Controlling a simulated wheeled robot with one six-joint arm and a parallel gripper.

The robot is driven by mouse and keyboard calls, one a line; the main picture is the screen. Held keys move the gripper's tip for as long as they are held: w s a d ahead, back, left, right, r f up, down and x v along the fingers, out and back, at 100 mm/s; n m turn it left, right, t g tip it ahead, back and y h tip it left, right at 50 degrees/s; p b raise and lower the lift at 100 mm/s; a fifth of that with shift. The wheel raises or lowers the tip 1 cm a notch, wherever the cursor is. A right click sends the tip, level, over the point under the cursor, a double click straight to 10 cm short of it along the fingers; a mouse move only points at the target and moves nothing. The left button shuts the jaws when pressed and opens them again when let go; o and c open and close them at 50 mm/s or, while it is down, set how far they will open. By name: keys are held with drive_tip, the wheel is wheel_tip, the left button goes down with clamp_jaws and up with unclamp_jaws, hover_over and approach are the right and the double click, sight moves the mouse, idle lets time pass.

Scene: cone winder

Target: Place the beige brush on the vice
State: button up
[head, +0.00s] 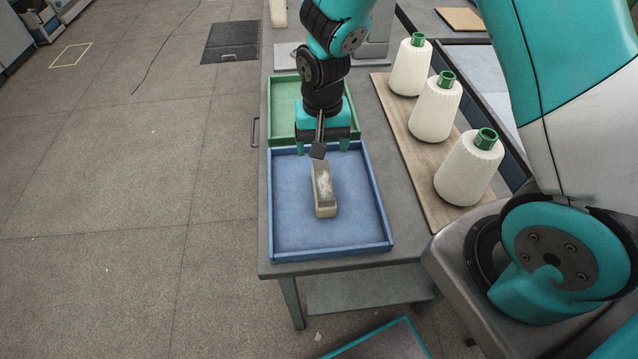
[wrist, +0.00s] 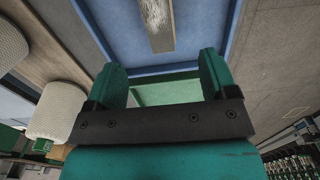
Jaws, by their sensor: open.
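The beige brush (head: 324,190) lies in the blue tray (head: 378,208) on the table, with its whitish top facing up. It also shows in the wrist view (wrist: 161,42), near the top edge and partly cut off. My gripper (head: 323,147) is open and empty, over the edge between the green and blue trays, just behind the brush. In the wrist view its two teal fingers (wrist: 168,75) stand apart, with the brush beyond their tips. I cannot make out a vice for certain in either view.
The green tray (head: 283,105) adjoins the blue tray at the back. Several white yarn cones (head: 434,107) with green tops stand on a wooden board (head: 404,133) to the right. A dark handle (head: 254,132) sticks out at the table's left edge. Open floor (head: 120,200) lies left.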

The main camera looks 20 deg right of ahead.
hover_over(323, 178)
drive_tip(key=f, duration=0.4)
drive_tip(key=shift+w+f+p, duration=0.25)
drive_tip(key=shift+w+p, duration=0.05)
drive_tip(key=shift+w, duration=0.1)
drive_tip(key=shift+s+f+p, duration=0.2)
drive_tip(key=shift+f+p, duration=0.3)
drive_tip(key=shift+f, duration=0.8)
drive_tip(key=shift+s+f+p, duration=0.2)
drive_tip(key=shift+f+p, duration=0.25)
drive_tip(key=shift+f, duration=0.85)
drive_tip(key=c, duration=1.1)
drive_tip(key=shift+c, duration=0.2)
